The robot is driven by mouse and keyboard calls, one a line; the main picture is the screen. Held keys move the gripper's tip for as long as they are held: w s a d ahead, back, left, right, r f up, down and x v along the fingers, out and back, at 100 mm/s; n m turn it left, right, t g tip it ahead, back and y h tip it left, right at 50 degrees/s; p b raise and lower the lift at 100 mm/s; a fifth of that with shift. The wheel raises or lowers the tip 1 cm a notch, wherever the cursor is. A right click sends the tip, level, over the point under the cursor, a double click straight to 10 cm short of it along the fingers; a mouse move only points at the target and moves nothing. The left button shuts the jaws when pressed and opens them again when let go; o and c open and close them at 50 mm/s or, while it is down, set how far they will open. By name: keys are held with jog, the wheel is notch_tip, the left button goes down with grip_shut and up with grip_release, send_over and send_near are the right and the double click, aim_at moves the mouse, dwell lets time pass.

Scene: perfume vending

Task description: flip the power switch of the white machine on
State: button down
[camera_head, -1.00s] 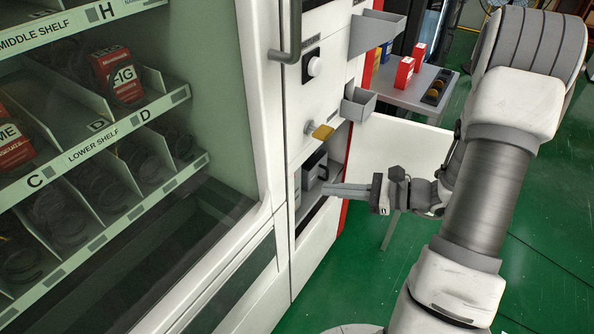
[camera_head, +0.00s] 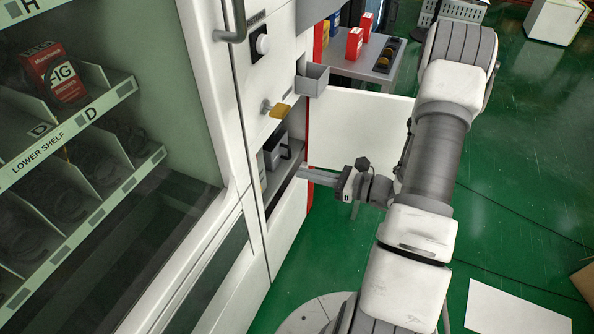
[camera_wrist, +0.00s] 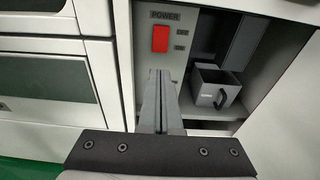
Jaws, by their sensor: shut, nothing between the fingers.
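The white machine (camera_head: 223,97) stands on the left in the head view, with a compartment open low on its right part. In the wrist view, the red power switch (camera_wrist: 160,38) sits on a pale panel under the label POWER, with small markings to its right. I cannot tell which way the rocker is set. My gripper (camera_wrist: 160,74) is shut and empty, its fingertips just below the switch in the picture; contact cannot be made out. In the head view, my gripper (camera_head: 303,172) reaches to the compartment opening from the right. The switch cannot be made out there.
A grey box with a handle (camera_wrist: 215,88) stands in the compartment, right of the switch. An open white door (camera_head: 362,128) stands behind my gripper.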

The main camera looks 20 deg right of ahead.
jog(key=b+x, duration=0.2)
jog(key=x, duration=1)
jog(key=shift+b, duration=0.35)
jog(key=shift+w+a+f, duration=0.15)
jog(key=shift+a, duration=0.05)
jog(key=f+p+v, duration=0.1)
jog(key=f+v, duration=0.2)
jog(key=v, duration=1)
jog(key=shift+s+d+p, duration=0.35)
jog(key=shift+s+d, duration=0.05)
